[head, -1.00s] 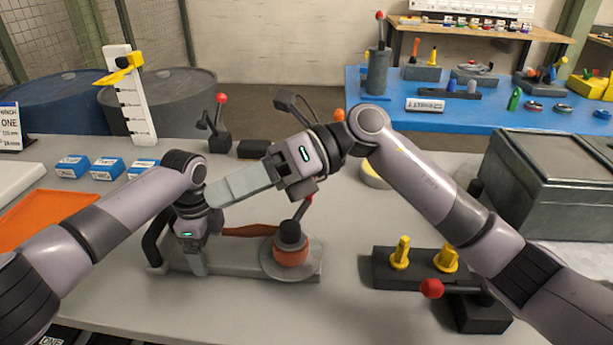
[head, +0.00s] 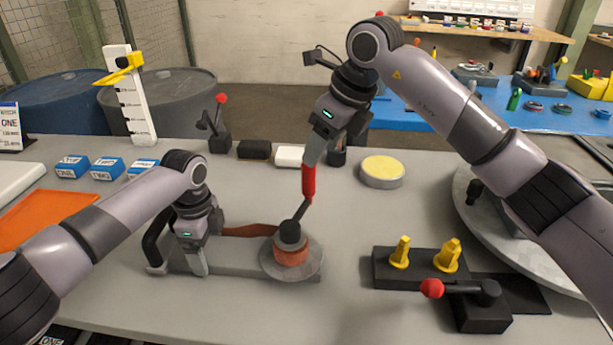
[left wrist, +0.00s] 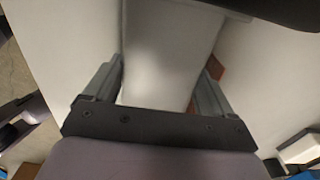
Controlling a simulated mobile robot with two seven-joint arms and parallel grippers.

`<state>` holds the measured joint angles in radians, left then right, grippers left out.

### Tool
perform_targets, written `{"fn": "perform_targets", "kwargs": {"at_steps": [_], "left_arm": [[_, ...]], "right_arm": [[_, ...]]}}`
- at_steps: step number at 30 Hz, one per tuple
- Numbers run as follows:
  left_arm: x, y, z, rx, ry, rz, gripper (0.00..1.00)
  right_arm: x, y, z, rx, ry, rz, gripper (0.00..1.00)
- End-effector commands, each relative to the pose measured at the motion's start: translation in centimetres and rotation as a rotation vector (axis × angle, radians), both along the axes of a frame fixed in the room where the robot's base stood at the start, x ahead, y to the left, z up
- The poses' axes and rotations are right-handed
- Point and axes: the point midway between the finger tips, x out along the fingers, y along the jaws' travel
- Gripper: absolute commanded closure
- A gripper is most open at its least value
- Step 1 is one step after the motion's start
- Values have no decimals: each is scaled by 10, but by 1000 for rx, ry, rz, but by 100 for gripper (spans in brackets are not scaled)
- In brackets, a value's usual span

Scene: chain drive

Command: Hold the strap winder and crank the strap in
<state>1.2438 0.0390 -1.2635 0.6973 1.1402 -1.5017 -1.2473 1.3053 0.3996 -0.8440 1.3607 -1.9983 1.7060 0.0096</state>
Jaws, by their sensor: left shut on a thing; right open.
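The strap winder has a long grey base (head: 235,262), a black loop handle (head: 155,240) at its left and a reddish-brown strap (head: 250,230) running to the drum (head: 291,255). Its crank (head: 300,215) rises from the drum to a tilted red grip (head: 308,182). My left gripper (head: 198,258) is shut on the base's left part; the left wrist view shows its fingers astride a pale grey block (left wrist: 165,60). My right gripper (head: 312,155) is open at the top of the red grip. Whether its fingers touch the grip I cannot tell.
Right of the winder are a black block with two yellow pegs (head: 401,252) and a red-knobbed lever (head: 432,289). A round grey plate (head: 475,225) lies partly behind my right arm. A yellow-topped disc (head: 383,171) and blue boxes (head: 107,167) stand farther back. Table before the disc is clear.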

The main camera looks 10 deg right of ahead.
Motion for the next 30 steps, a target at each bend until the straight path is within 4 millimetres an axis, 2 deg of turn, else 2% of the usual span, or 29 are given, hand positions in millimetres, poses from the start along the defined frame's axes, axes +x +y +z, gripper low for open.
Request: {"fn": "perform_targets", "kwargs": {"at_steps": [1,6,12,18,26,29,30], "left_arm": [[1,0,1,-1,-3,1,100],[1,0,2,-1,-3,1,100],[1,0,2,-1,-3,1,100],[1,0,2,-1,-3,1,100],[1,0,1,-1,-3,1,100],[1,0,1,-1,-3,1,100],[1,0,1,-1,-3,1,100]], "right_arm": [[3,4,-12,1,5,1,45],[12,13,-44,2,4,3,45],[21,21,-72,3,3,2,45],[25,25,-83,3,0,3,45],[25,25,-84,3,0,3,45],[25,25,-84,3,0,3,74],[25,24,-84,3,0,3,88]]}}
